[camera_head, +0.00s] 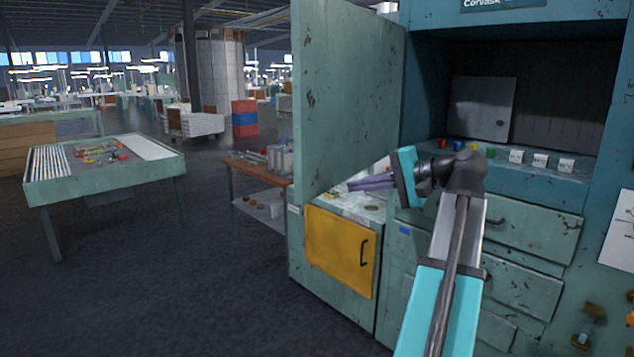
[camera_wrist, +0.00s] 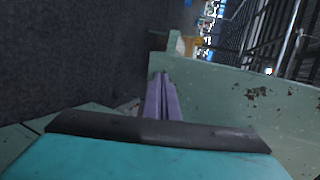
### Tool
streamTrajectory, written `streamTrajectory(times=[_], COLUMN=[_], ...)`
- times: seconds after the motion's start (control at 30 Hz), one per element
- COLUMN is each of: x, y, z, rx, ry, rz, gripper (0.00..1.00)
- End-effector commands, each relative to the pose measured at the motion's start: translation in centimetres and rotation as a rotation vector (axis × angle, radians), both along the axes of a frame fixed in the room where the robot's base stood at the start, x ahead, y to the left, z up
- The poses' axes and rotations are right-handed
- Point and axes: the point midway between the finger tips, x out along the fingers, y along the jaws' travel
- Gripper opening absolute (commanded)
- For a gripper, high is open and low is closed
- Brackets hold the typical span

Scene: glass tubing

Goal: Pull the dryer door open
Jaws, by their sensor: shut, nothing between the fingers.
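A tall green panel (camera_head: 353,90) with dark worn spots stands swung out at the left of the teal cabinet. I take it to be the dryer door. Below it, a pale speckled compartment floor (camera_head: 362,207) shows. My gripper (camera_head: 350,185) has purple fingers, shut and empty, pointing left over this floor, near the panel's lower edge. In the wrist view my gripper (camera_wrist: 160,76) is shut, with the green panel (camera_wrist: 235,95) close on its right. I cannot tell whether they touch. The door's handle is not seen.
A yellow door (camera_head: 338,250) with a black handle is shut below the compartment. A brown side table (camera_head: 262,168) and a green worktable (camera_head: 105,170) stand left. The floor between them is clear.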

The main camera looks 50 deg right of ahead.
Motion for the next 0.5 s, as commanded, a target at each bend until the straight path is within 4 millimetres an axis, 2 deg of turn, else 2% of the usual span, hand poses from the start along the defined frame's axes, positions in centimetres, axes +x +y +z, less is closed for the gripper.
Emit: streamTrajectory(times=[0.03, 0.17, 0.5], x=[-0.7, -1.6, -1.7], y=[-0.1, 0.0, 0.1], z=[0.9, 2.2, 2.4], rx=[-0.006, -0.011, -0.01], ry=[-0.009, -0.023, -0.025], rz=[-0.006, -0.011, -0.011], gripper=[0.0, 0.0, 0.0])
